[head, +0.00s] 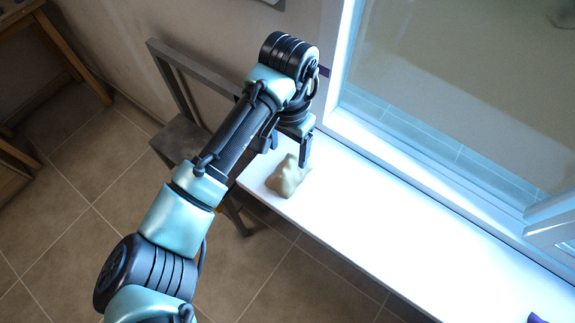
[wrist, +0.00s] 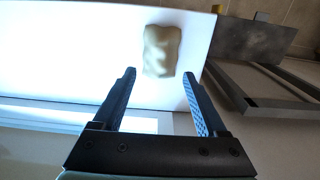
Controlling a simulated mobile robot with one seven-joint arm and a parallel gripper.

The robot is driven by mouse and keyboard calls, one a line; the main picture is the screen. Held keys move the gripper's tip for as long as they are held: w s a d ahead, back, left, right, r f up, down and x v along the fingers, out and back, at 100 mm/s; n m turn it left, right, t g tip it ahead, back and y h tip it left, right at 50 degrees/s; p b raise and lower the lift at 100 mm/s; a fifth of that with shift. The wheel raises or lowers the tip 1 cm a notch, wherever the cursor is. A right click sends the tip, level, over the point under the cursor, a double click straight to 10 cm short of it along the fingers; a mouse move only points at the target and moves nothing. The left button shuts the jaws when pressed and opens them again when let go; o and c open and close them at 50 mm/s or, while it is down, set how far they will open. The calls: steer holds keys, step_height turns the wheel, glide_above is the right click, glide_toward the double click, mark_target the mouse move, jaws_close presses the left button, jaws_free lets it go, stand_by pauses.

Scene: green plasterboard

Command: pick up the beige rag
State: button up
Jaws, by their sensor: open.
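The beige rag (head: 287,177) lies crumpled on the white sill-like surface, near its left end, in the head view. In the wrist view the rag (wrist: 161,50) lies just beyond the fingertips, about midway between the lines of the two fingers. My gripper (wrist: 158,73) is open with nothing between its fingers. In the head view my gripper (head: 290,150) points down right beside the rag, on its upper side, and partly overlaps it in the picture. I cannot tell its exact height above the surface.
A purple object (head: 536,318) sits at the far right edge.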

mark_target(288, 165)
step_height(288, 165, down, 3)
steer(key=shift+d+r, duration=0.1)
steer(key=shift+d, duration=0.05)
steer(key=shift+w+f+p, duration=0.15)
steer(key=shift+f+p, duration=0.35)
steer(key=shift+f, duration=0.85)
steer(key=shift+w+f+p, duration=0.1)
steer(key=shift+f+p, duration=0.4)
steer(key=shift+f, duration=0.8)
jaws_close()
